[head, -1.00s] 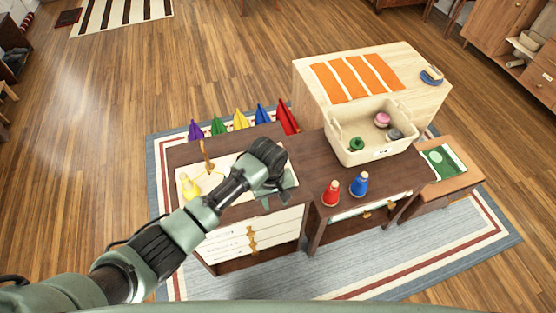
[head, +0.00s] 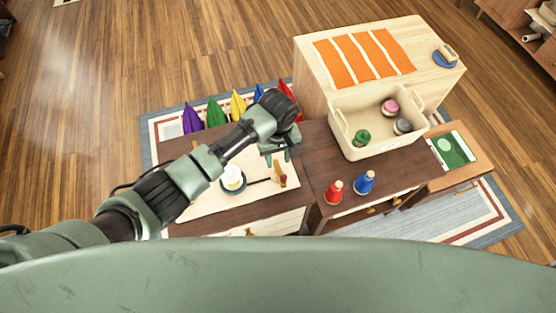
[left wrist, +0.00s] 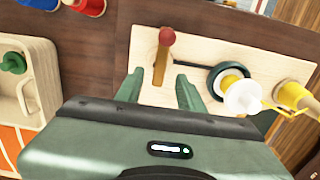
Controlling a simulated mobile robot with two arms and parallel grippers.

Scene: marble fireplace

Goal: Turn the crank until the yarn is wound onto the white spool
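The white spool (head: 233,178) sits in a dark ring on a pale board (head: 208,201); it also shows in the left wrist view (left wrist: 242,98). A rod joins the ring to the wooden crank (left wrist: 160,68) with a red knob; the crank shows in the head view (head: 281,173). Yellow yarn (left wrist: 270,104) runs between the spool and a yellow cone (left wrist: 291,93). Some yellow shows on the spool. My left gripper (left wrist: 159,76) is open, its fingers apart on either side of the crank. Contact cannot be told. My right gripper is not in view.
Red (head: 334,192) and blue (head: 364,182) cones stand on the dark tabletop to the right. A cream bin (head: 345,126) holds several yarn spools. Coloured cones stand behind the board. A light wooden cabinet with orange strips (head: 364,58) stands at the back right.

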